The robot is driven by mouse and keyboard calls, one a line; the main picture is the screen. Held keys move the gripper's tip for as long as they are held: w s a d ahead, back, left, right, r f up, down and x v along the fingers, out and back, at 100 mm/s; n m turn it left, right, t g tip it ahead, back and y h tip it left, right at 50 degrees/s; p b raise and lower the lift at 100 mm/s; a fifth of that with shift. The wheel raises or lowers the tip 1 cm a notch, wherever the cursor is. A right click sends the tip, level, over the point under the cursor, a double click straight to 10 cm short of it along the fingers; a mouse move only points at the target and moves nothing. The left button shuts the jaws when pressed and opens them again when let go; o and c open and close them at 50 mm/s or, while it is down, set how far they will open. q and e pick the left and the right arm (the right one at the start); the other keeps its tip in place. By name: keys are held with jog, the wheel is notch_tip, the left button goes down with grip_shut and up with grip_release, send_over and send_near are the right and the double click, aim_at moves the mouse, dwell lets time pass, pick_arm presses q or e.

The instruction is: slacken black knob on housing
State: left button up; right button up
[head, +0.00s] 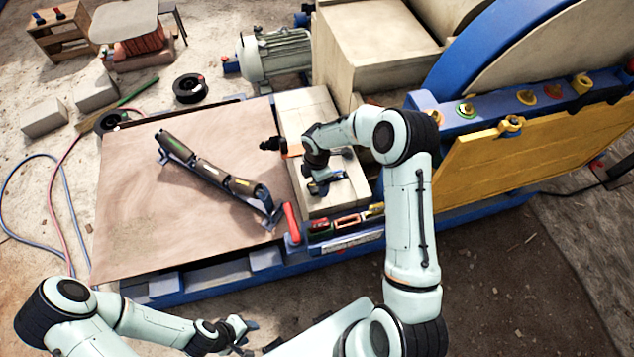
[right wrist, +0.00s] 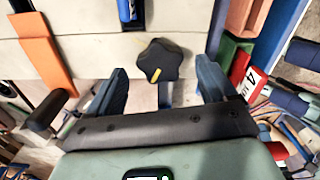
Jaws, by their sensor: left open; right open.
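The black knob (right wrist: 160,60) is a star-shaped knob with a yellow mark, on the pale housing (right wrist: 90,50) in the right wrist view. My right gripper (right wrist: 160,70) is open, its two blue fingers apart, one to each side of the knob's near edge; contact cannot be told. In the head view my right gripper (head: 325,183) is over the pale housing (head: 308,108), and I cannot make out the knob there. My left gripper (head: 243,336) is open and empty at the bottom of the head view, away from the housing.
A long dark tool-like part (head: 215,175) lies on the brown sheet (head: 130,215) left of the housing. A red handle (head: 291,222) stands at the housing's front. A yellow guard (head: 530,150) and blue flywheel cover (head: 470,60) rise at the right. An orange strip (right wrist: 45,60) lies left of the knob.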

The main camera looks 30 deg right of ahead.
notch_tip(320, 180, up, 11)
jog(key=shift+f, duration=0.1)
dwell(0.7)
